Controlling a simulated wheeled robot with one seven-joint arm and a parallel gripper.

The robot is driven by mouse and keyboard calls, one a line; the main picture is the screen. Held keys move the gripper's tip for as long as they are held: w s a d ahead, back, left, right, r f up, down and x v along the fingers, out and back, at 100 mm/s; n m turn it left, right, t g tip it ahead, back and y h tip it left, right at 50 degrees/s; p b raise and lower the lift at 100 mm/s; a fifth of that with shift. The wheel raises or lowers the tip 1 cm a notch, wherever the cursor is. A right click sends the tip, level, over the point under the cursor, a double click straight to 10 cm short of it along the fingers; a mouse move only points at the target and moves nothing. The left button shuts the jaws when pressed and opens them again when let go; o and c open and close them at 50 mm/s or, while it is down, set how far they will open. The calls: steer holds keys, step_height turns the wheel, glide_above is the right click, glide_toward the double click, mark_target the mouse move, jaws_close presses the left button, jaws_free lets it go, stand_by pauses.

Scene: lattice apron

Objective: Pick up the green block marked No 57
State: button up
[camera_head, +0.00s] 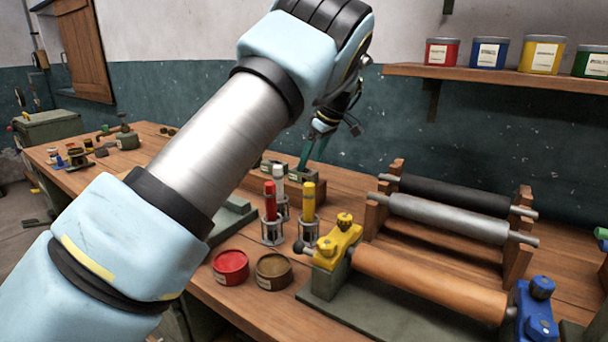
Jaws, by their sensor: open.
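My gripper (312,153) is at the upper middle of the view, over the back of the workbench, with its narrow fingers pointing down and apart. It looks empty. Just below and left of the fingertips, dark green block-like pieces with pale labels sit on the bench; one green block (299,174) shows right by the fingertips. The labels are too small to read, so I cannot tell which is No 57. The fingers overlap that area in the picture, and I cannot tell whether they touch or straddle a block. My arm hides part of the bench to the left.
Caged red, white and yellow bottles (308,202) stand in front of the blocks. A red tin (231,266) and a brown tin (273,270) lie nearer. A roller press (430,284) and a rack of rollers (450,218) fill the right. A shelf (500,78) with paint tins hangs above.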

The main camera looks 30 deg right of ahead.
mark_target(305, 170)
steer(key=p+x, duration=0.2)
steer(key=x, duration=0.2)
steer(key=shift+w+a+p, duration=0.15)
steer(key=shift+p, duration=0.15)
steer(key=shift+w+f, duration=0.2)
steer(key=shift+f, duration=0.35)
jaws_close()
steer(key=shift+r, duration=0.1)
